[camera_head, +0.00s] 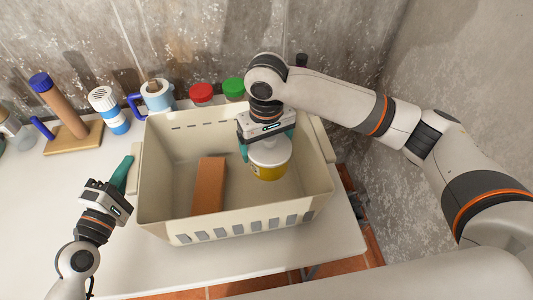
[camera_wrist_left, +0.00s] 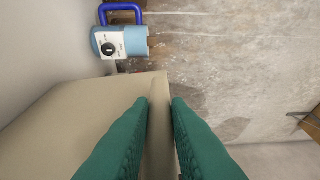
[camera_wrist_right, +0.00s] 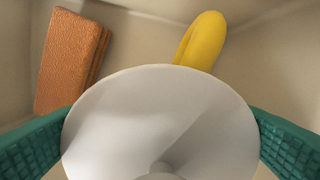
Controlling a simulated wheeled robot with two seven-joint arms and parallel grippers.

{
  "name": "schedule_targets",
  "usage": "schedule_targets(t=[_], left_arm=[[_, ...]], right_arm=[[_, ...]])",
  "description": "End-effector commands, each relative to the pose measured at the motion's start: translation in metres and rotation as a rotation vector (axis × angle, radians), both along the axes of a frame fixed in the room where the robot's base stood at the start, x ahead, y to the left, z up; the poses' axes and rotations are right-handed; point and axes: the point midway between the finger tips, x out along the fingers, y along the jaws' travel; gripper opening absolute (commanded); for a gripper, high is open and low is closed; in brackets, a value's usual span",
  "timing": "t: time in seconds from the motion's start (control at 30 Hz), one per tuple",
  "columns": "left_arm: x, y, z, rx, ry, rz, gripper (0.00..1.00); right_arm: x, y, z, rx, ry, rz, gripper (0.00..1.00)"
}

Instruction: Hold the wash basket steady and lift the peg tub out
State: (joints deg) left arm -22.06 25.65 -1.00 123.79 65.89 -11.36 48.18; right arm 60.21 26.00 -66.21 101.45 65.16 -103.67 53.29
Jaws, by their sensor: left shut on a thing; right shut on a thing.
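The wash basket (camera_head: 163,205) is a large beige open tub with a row of slots along its front, standing on the white table. My left gripper (camera_head: 126,172) is shut on the basket's left wall; its green fingers lie either side of the rim (camera_wrist_left: 160,120) in the left wrist view. The peg tub (camera_head: 269,168) is yellow with a white lid (camera_wrist_right: 160,125). My right gripper (camera_head: 268,145) is shut on the tub, with its fingers on both sides of the lid. The tub is inside the basket's outline; its height above the floor is unclear.
A brown brick-like block (camera_head: 209,186) lies in the basket, left of the tub. A yellow curved thing (camera_wrist_right: 203,40) shows beyond the lid. Behind the basket stand a blue-handled jug (camera_head: 158,96), red-lidded jar (camera_head: 201,94), green-lidded jar (camera_head: 234,89) and white-blue bottle (camera_head: 109,111).

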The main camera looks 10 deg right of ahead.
Motion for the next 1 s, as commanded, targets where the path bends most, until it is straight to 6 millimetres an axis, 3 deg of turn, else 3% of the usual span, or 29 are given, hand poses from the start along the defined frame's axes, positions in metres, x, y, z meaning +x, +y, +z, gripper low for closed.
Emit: schedule_targets(t=[0.3,0.33,0.47,0.77,1.0], left_arm=[[0.0,0.0,-0.001,0.001,0.002,0.0,0.0],[0.0,0.0,-0.001,0.001,0.002,0.0,0.21],[0.0,0.0,-0.001,0.001,0.002,0.0,0.42],[-0.001,0.0,0.0,0.0,0.001,-0.001,0.42],[-0.022,0.009,-0.002,0.006,0.004,-0.003,0.42]], right_arm=[[0.0,0.0,0.005,0.0,0.0,0.0,0.62],[0.0,0.0,0.005,0.0,0.0,0.0,0.62],[0.0,0.0,0.005,0.0,0.0,0.0,0.62],[0.0,0.0,0.005,0.0,0.0,0.0,0.62],[0.0,0.0,0.005,0.0,0.0,0.0,0.62]])
